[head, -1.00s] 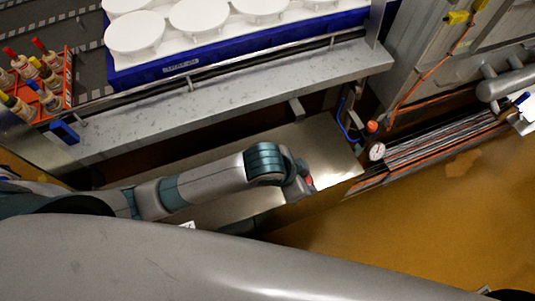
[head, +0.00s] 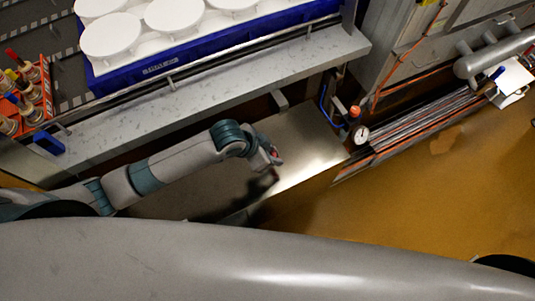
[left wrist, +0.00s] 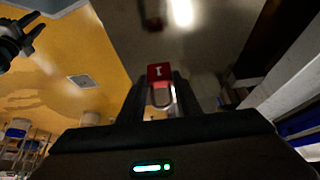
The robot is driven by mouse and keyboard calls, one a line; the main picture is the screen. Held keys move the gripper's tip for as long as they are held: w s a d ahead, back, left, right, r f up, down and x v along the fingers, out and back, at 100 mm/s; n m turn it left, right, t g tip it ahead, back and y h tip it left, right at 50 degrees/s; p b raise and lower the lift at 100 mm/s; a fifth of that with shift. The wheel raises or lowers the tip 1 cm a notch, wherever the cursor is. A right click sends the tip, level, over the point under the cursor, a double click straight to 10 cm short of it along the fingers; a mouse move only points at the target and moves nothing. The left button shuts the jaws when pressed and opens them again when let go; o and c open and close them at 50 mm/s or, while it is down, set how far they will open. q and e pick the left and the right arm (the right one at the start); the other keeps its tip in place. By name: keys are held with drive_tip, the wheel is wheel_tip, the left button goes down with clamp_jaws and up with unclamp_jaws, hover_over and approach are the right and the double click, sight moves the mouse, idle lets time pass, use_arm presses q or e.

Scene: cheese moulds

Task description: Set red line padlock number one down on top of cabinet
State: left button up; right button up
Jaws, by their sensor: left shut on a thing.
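The red padlock (left wrist: 159,73), marked with a 1, is held by its shackle between the fingertips of my left gripper (left wrist: 160,98). In the head view only a small red bit of the padlock (head: 274,154) shows at the tip of my left gripper (head: 272,160). Both are over the shiny metal top of the cabinet (head: 309,133). A dark blur on the top in the left wrist view appears apart from the padlock, which seems to hang above the surface. My right gripper (left wrist: 33,27) shows dark at the upper left there, its fingers spread.
A grey bench (head: 215,95) with a blue crate (head: 165,66) of white moulds runs behind the cabinet. A gauge (head: 361,134) and pipes lie right of the cabinet. The visible cabinet top is bare.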

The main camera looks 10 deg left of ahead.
use_arm(q)
drive_tip(key=shift+w+a+f, duration=0.7)
drive_tip(key=shift+w+a, duration=0.15)
drive_tip(key=shift+w, duration=0.05)
drive_tip(key=shift+s+f+p, duration=0.1)
drive_tip(key=shift+f+p, duration=0.45)
drive_tip(key=shift+f, duration=1.45)
drive_tip(key=shift+f, duration=0.15)
drive_tip(key=o, duration=1.1)
